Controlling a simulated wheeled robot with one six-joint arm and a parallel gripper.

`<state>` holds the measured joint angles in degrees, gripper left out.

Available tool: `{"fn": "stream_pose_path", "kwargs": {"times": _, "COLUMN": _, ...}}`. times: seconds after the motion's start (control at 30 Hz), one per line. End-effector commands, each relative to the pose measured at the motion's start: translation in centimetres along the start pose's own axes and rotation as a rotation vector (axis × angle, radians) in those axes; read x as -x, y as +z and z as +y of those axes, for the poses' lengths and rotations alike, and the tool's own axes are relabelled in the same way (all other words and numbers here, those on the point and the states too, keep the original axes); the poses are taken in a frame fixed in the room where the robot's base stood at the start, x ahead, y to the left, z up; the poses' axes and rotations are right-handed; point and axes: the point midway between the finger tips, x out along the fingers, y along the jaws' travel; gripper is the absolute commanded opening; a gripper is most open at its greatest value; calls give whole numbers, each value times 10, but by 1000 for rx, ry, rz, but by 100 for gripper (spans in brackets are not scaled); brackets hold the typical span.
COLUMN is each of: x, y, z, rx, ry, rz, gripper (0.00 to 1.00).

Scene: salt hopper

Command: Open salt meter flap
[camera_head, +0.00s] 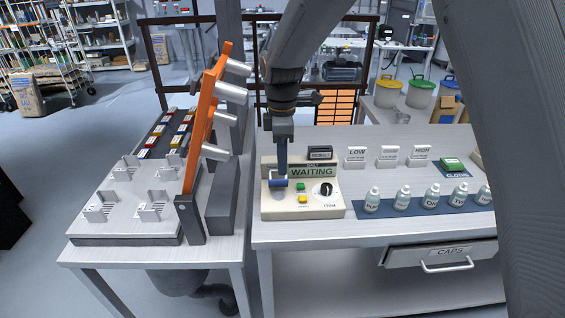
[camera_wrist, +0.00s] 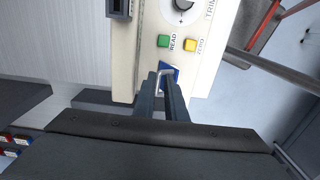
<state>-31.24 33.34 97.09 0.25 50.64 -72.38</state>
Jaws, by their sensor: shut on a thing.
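The salt meter (camera_head: 318,209) is a beige box on the right-hand bench, with a SALT display reading WAITING. Its blue flap (camera_head: 277,184) is on the left of the top panel. In the wrist view the flap (camera_wrist: 172,70) lies below the READ and ZERO buttons and carries a pale metal loop handle (camera_wrist: 160,76). My gripper (camera_head: 282,174) reaches straight down onto the flap. In the wrist view my gripper (camera_wrist: 161,90) is shut on the handle. The fingers hide part of the flap, and I cannot tell how far it is raised.
A green READ button (camera_wrist: 164,41), a yellow ZERO button (camera_wrist: 190,45) and a black TRIM knob (camera_head: 326,189) sit close by. Several small bottles (camera_head: 403,197) stand to the right. An orange rack (camera_head: 207,115) rises at left. A CAPS drawer (camera_head: 440,254) is below.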

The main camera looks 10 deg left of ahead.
Motion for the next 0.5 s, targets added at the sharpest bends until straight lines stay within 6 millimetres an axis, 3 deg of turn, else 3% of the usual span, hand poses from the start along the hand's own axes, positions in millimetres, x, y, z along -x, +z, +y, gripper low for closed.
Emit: {"fn": "stream_pose_path", "kwargs": {"times": 0.5, "x": -8, "y": 0, "z": 28, "rx": 0, "ry": -317, "rz": 2, "gripper": 0}}
